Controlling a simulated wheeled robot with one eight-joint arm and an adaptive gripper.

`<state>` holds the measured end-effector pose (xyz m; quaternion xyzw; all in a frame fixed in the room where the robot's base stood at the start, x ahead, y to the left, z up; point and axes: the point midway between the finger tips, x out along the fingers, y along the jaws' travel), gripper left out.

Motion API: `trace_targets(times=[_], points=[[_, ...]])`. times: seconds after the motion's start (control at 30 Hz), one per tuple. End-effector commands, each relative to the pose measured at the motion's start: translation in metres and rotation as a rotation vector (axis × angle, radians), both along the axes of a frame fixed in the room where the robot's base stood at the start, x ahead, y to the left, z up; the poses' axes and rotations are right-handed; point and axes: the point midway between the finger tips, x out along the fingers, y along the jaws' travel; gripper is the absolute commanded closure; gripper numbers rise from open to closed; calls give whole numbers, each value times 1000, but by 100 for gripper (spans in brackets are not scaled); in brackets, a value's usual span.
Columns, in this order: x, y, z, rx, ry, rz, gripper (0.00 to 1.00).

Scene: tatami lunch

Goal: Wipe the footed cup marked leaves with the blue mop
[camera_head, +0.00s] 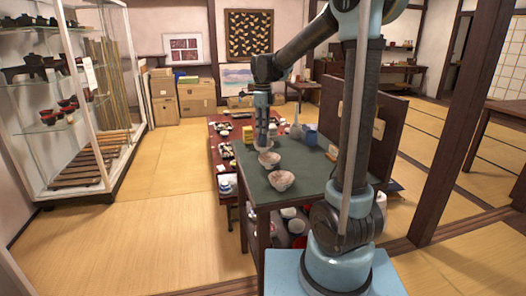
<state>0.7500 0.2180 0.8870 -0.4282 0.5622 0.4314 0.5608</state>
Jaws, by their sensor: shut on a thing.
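Two pale, reddish-patterned cups or bowls stand near the left edge of the dark green tabletop (312,172): a farther one (269,160) and a nearer one (281,180). Their markings are too small to read, so I cannot tell which bears leaves. My gripper (263,146) points down just above the farther one. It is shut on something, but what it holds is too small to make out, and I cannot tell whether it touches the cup. I cannot make out the blue mop for certain.
A blue container (309,138) and a grey bottle-like thing (296,131) stand right of my gripper, with a yellow box (247,135) to its left. A dark wooden panel (378,135) borders the table's right side. A glass cabinet (70,100) stands left; tatami between is clear.

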Motion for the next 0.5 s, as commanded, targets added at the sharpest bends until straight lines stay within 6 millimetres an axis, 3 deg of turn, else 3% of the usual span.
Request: trace_targets(times=[0.5], points=[[-3, -3, 0, 1, 0, 515, 100]])
